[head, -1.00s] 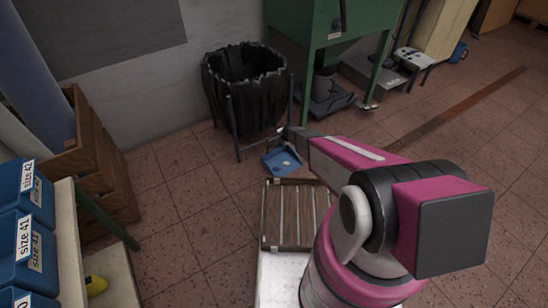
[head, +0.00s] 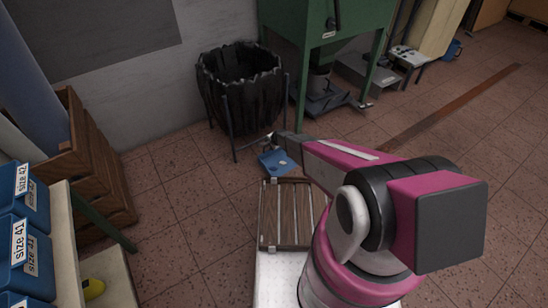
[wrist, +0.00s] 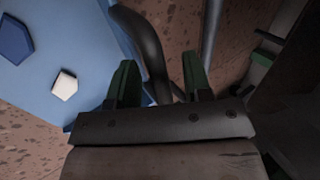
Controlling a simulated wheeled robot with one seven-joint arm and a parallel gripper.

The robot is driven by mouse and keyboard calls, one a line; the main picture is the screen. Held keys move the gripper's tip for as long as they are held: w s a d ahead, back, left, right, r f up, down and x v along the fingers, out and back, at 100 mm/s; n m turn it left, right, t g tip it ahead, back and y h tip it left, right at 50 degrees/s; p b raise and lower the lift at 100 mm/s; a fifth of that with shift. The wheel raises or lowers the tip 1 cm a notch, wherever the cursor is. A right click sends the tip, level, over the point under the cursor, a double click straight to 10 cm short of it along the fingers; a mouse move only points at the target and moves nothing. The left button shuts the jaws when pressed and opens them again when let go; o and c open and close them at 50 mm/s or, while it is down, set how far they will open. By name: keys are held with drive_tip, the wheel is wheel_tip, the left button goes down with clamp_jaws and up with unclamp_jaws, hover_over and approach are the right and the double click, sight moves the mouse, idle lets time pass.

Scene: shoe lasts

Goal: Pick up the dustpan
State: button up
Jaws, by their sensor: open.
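The dustpan (head: 269,163) is a blue pan lying on the tiled floor, just in front of the black bin. In the wrist view, the blue pan (wrist: 75,40) fills the upper left, with a dark blue patch and a small pale piece on it. A dark curved bar (wrist: 150,45), apparently the dustpan's handle, runs down between my fingers. My gripper (wrist: 160,77) is open, with one green fingertip on each side of that bar. Whether either finger touches it cannot be told. In the head view my gripper (head: 272,139) is small, beside the pan's far edge.
A black-lined bin (head: 243,90) on a metal stand is close behind the dustpan. A green machine (head: 328,30) on legs stands to the right. A wooden crate (head: 98,160) and blue size-labelled boxes (head: 30,245) are at left. Floor between crate and dustpan is clear.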

clamp_jaws()
drive_tip(key=shift+r, duration=0.1)
